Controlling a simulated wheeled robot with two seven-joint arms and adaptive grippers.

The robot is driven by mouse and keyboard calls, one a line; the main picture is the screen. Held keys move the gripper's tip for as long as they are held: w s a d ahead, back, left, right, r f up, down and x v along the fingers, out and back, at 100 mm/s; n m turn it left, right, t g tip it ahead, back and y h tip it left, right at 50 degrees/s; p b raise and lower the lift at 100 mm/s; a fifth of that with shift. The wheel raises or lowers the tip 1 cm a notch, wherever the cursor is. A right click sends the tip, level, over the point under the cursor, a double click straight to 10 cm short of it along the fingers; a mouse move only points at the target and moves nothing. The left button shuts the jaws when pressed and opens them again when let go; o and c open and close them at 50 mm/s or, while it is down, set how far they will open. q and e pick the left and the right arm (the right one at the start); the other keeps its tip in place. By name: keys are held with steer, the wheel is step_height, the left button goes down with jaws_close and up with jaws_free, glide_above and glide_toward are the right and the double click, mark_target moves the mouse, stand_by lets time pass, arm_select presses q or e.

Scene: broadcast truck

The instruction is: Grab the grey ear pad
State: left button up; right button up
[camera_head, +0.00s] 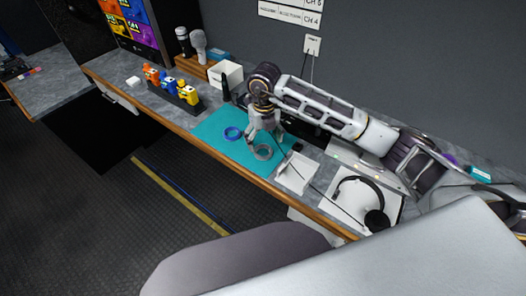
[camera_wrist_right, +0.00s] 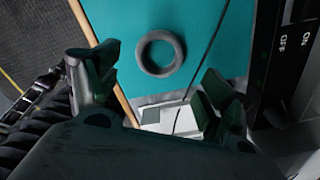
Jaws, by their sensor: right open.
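The grey ear pad (camera_head: 263,158) is a ring lying flat on the teal mat (camera_head: 207,128). In the right wrist view the ear pad (camera_wrist_right: 144,61) shows whole, with teal mat visible through its hole. My right gripper (camera_head: 265,139) is over the mat at the ear pad, fingers pointing down. In the right wrist view its two fingers (camera_wrist_right: 160,75) are spread wide, with nothing between their tips. I cannot tell the exact height above the pad. My left gripper is not in view.
A blue ring (camera_head: 233,138) lies on the mat left of the grey one. A white tray (camera_head: 293,184) stands at the mat's right end, with headphones (camera_head: 374,219) beyond it. The wooden counter edge (camera_head: 180,131) runs along the front.

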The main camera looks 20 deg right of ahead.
mark_target(264, 154)
stand_by(0.3)
steer(key=shift+f+p, duration=0.5)
steer(key=shift+f, duration=2.1)
steer(key=c, duration=0.9)
